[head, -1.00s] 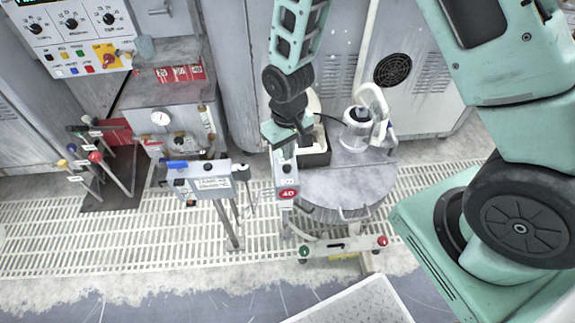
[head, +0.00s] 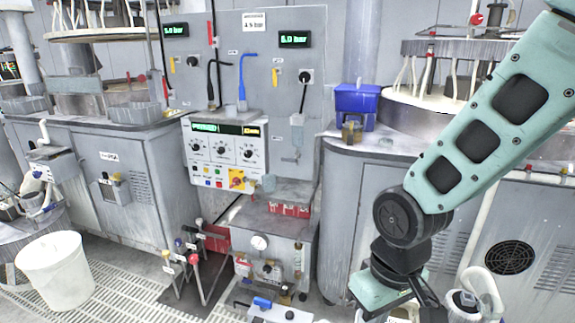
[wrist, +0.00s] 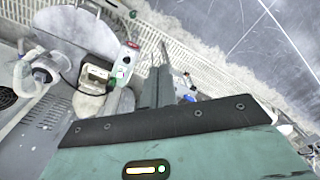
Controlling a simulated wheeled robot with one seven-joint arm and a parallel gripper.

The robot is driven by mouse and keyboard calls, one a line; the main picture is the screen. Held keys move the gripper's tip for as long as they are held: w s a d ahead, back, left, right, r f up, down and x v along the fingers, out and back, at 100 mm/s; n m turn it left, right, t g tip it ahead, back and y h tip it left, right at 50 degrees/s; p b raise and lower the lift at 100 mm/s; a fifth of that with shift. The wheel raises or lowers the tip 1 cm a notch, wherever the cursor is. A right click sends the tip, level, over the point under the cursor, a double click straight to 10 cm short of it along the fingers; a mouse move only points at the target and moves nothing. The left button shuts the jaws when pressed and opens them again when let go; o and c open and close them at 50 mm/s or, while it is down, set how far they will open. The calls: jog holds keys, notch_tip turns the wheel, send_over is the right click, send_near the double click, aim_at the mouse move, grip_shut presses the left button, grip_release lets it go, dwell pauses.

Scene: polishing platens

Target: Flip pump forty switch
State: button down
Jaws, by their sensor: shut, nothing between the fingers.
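My gripper (wrist: 158,76) shows in the wrist view with its dark fingers together and nothing between them. In the head view, the end of my arm hangs at the lower right and the fingertips cannot be made out. A small white control box (wrist: 122,66) with a red spot and a green button is just left of the fingers in the wrist view, apart from them in the picture. It resembles the box labelled 40 in the earlier head frame. No label or switch lever is readable on it now.
A panel (head: 222,155) with knobs and a yellow-and-red rotary switch stands at centre. Colour-knobbed levers (head: 192,262) rise from the floor left of a gauge box (head: 272,240). A white bucket (head: 55,272) is at lower left. A blue bin (head: 356,104) sits on a cabinet.

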jog(key=s+r+n+p, duration=0.2)
jog(key=s+r, duration=0.8)
jog(key=shift+s+r+n, duration=0.15)
jog(key=shift+s+n, duration=0.15)
jog(key=shift+s, duration=0.1)
